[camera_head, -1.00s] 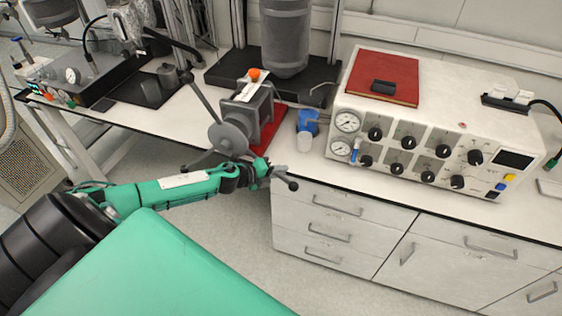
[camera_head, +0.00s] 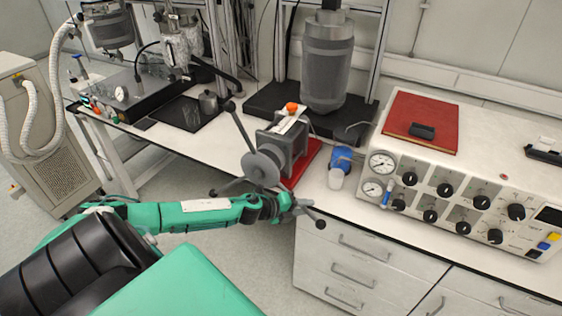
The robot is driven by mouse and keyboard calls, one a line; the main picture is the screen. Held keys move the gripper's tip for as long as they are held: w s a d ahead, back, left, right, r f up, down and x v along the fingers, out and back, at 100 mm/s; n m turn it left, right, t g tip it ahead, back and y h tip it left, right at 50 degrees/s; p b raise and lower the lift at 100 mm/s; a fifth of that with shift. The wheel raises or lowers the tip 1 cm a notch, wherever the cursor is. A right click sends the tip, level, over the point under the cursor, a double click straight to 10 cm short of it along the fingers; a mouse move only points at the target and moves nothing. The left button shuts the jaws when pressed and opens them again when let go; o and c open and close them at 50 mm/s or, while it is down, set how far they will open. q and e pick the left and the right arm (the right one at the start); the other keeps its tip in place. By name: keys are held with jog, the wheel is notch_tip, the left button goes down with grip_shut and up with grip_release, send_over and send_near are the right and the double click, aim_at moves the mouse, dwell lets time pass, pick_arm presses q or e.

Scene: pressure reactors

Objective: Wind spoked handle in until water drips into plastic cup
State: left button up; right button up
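The spoked handle has a grey round hub (camera_head: 259,167) on the front of a grey pump-like block (camera_head: 287,143). One spoke points up and left, one left, one down and right, each with a dark knob. My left gripper (camera_head: 293,207) is at the lower-right spoke, just short of its knob. The fingers are small and overlap the spoke, so I cannot tell whether they are closed on it. A whitish plastic cup (camera_head: 336,179) stands right of the block, beneath a blue part (camera_head: 341,158). No drip is visible. My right gripper is out of view.
The block sits on a red mat (camera_head: 308,157) at the bench's front edge. A gauge panel with knobs (camera_head: 465,170) stands to the right. A grey cylinder on a stand (camera_head: 327,60) is behind. Open floor (camera_head: 230,260) lies in front.

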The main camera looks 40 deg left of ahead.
pick_arm(q)
jog(key=b+v, duration=0.3)
jog(key=v, duration=0.8)
jog(key=shift+s+r, duration=0.2)
jog(key=shift+s, duration=0.15)
jog(key=shift+a, duration=0.15)
dwell(0.5)
